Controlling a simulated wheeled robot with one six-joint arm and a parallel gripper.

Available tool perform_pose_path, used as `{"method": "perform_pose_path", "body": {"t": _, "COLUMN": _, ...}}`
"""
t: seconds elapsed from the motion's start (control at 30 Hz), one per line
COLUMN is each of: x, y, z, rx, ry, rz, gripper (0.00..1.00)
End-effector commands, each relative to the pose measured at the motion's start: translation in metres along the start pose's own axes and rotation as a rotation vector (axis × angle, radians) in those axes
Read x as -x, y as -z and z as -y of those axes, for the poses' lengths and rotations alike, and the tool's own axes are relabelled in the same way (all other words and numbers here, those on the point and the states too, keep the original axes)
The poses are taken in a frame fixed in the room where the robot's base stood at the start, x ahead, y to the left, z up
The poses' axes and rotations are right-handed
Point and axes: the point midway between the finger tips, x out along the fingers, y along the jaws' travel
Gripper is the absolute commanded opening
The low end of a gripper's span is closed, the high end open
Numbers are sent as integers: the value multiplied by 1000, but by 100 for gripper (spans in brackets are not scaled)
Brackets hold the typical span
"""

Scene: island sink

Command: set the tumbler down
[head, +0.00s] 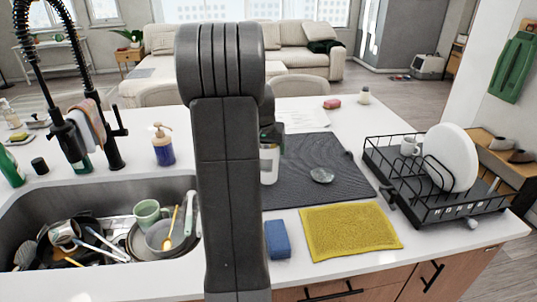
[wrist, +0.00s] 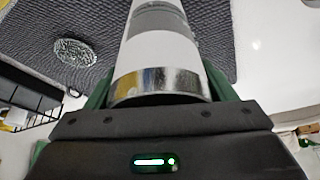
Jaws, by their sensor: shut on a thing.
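The tumbler (head: 269,165) is white with a grey band and a shiny metal end. In the head view it shows just right of my arm, over the left part of the dark drying mat (head: 310,160). In the wrist view the tumbler (wrist: 160,55) fills the upper middle, its metal end towards my gripper (wrist: 155,92). The green fingers are shut on it, one on each side. In the head view my gripper (head: 272,137) is partly hidden by my arm. I cannot tell whether the tumbler's base touches the mat.
A clear round item (head: 322,175) lies on the mat. A black dish rack (head: 440,205) with a plate and mug stands right. A yellow cloth (head: 350,232) and blue sponge (head: 277,240) lie in front. The sink (head: 110,200), left, holds dishes. A soap bottle (head: 163,147) stands behind it.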

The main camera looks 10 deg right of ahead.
Motion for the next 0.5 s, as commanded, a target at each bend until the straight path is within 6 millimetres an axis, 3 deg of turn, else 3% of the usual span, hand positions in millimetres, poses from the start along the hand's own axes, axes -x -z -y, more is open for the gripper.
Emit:
{"method": "perform_pose_path", "body": {"t": 0.2, "x": -24, "y": -10, "z": 0, "rx": 0, "ry": -2, "rz": 3, "gripper": 40}}
{"method": "perform_pose_path", "body": {"t": 0.5, "x": -28, "y": -11, "z": 0, "rx": 0, "ry": 0, "rz": -1, "gripper": 40}}
